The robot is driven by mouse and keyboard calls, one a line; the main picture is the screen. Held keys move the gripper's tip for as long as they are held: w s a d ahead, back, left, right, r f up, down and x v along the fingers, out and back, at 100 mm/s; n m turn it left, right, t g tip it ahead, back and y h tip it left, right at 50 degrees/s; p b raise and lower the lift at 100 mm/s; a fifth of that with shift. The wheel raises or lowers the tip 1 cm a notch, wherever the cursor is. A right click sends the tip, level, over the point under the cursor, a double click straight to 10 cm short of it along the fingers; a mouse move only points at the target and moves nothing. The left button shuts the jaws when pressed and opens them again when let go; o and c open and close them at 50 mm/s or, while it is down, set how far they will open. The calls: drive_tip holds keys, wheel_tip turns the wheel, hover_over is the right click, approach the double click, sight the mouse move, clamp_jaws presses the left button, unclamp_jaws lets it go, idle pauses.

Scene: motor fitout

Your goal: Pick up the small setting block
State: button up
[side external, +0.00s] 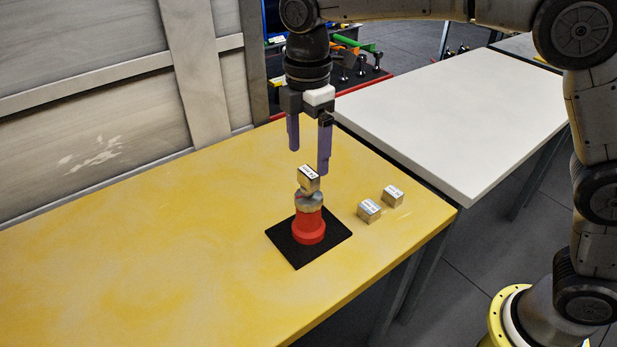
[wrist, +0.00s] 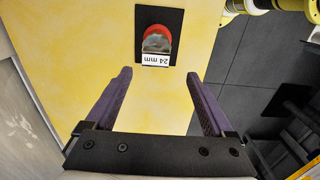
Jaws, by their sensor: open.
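Three small metal blocks with white labels are in the side view. One block (side external: 308,180) sits tilted-looking on the grey top of a red motor (side external: 309,226); its label reads "24 mm" in the wrist view (wrist: 155,59). A front block (side external: 369,210) and a rear block (side external: 393,196) lie on the table to the right; their labels are too small to read. I cannot tell surely which is the small setting block. My gripper (side external: 309,161) is open and empty, pointing down, its purple fingertips apart above the motor's block. The wrist view shows both fingers (wrist: 158,74).
The red motor stands on a black mat (side external: 283,244) on the yellow table (side external: 150,250). A white table (side external: 460,115) adjoins at the back right. A panelled wall (side external: 100,110) stands behind the left. The table's left side is clear.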

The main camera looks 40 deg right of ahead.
sight(309, 172)
drive_tip(key=shift+w+d+f, duration=0.1)
drive_tip(key=shift+f, duration=0.95)
drive_tip(key=shift+w+d+f, duration=0.15)
drive_tip(key=shift+f, duration=0.9)
drive_tip(key=shift+w+d+f, duration=0.1)
drive_tip(key=shift+f, duration=0.95)
clamp_jaws()
drive_tip(key=shift+r, duration=0.1)
